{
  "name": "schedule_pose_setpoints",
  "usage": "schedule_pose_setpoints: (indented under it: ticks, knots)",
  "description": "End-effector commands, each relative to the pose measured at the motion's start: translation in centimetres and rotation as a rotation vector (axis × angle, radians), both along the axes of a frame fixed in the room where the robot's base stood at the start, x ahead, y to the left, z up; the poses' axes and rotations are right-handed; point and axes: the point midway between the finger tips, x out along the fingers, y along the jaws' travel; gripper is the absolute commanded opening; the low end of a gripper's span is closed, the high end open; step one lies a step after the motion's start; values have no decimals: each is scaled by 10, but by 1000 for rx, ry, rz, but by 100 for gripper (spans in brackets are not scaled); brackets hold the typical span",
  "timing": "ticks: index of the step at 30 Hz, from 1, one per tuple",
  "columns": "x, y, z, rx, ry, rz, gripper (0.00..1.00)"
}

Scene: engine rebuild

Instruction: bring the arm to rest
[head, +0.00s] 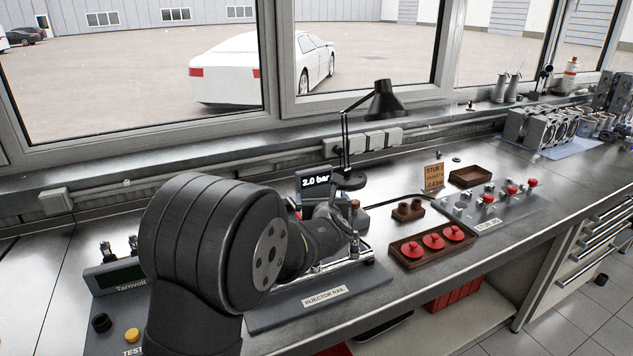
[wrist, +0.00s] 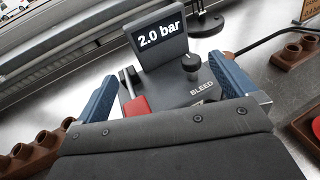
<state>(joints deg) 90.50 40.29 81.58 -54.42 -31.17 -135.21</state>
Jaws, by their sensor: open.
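My gripper (wrist: 163,80) is open in the wrist view, with one blue finger at the left and one at the right. Nothing is held between them. Beyond and between the fingers stands the grey bleed unit (wrist: 196,92) with a dark knob and a red-handled lever (wrist: 136,105). Its display (wrist: 158,33) reads 2.0 bar; in the head view the display (head: 316,180) stands just behind my wrist. My arm reaches over the injector rail base (head: 325,296) there and hides part of it. Whether the fingers touch the unit cannot be told.
A wooden tray with red caps (head: 433,243) and a stub panel (head: 487,208) stand to the right. A black lamp (head: 384,101) stands behind. A test box (head: 116,308) is at the left, partly behind my arm. The bench's front edge is at the lower right.

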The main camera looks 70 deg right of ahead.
Motion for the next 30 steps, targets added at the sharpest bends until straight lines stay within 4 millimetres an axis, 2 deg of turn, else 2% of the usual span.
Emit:
schedule_pose_setpoints:
  ticks: [10,14,24,30]
  knots:
    - [0,1,0,0,0,0,100]
    - [-4,8,2,1,1,-1,100]
    - [-29,61,14,-2,0,-2,100]
    - [-39,83,19,-2,-1,-1,100]
